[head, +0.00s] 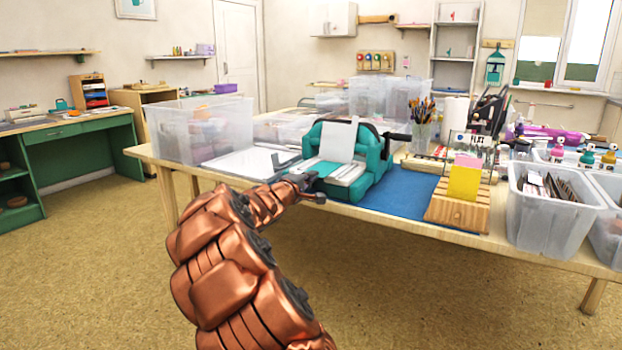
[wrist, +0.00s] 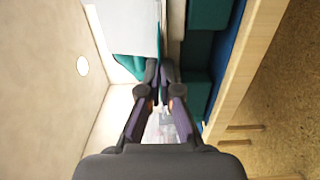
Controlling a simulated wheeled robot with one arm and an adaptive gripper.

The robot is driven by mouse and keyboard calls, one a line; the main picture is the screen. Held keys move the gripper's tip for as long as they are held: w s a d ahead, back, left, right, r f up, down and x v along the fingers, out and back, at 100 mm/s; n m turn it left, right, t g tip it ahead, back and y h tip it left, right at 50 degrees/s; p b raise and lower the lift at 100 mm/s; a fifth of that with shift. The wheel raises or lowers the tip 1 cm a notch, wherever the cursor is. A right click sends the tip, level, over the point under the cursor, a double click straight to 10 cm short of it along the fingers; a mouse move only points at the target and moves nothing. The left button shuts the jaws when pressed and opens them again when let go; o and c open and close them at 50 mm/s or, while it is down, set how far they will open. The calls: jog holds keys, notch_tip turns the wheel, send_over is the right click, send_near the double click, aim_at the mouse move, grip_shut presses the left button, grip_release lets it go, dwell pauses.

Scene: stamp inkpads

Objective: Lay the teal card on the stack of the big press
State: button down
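The big press (head: 375,170) is teal and white, with a dark crank on its right and a white sheet (head: 338,140) rising at its back. It stands at the table's front edge. My gripper (head: 306,184) is at its left front. In the wrist view my gripper (wrist: 160,72) has its fingertips almost together, with the teal card (wrist: 159,42) as a thin edge-on line between them. In the head view the card (head: 318,168) looks flat over the press's white stack (head: 347,174). Whether it touches the stack is unclear.
A white tray (head: 243,162) and a clear bin (head: 195,132) stand left of the press. A blue mat (head: 400,190), a wooden rack (head: 455,209) with a yellow pad (head: 464,178), and another clear bin (head: 550,212) are to the right.

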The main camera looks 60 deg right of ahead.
jog(key=c, duration=1.2)
grip_release()
jog(key=shift+c, duration=0.2)
jog(key=a+b, duration=0.2)
jog(key=a, duration=0.3)
jog(key=shift+s, duration=0.1)
jog(key=a, duration=1.2)
jog(key=shift+s, duration=0.25)
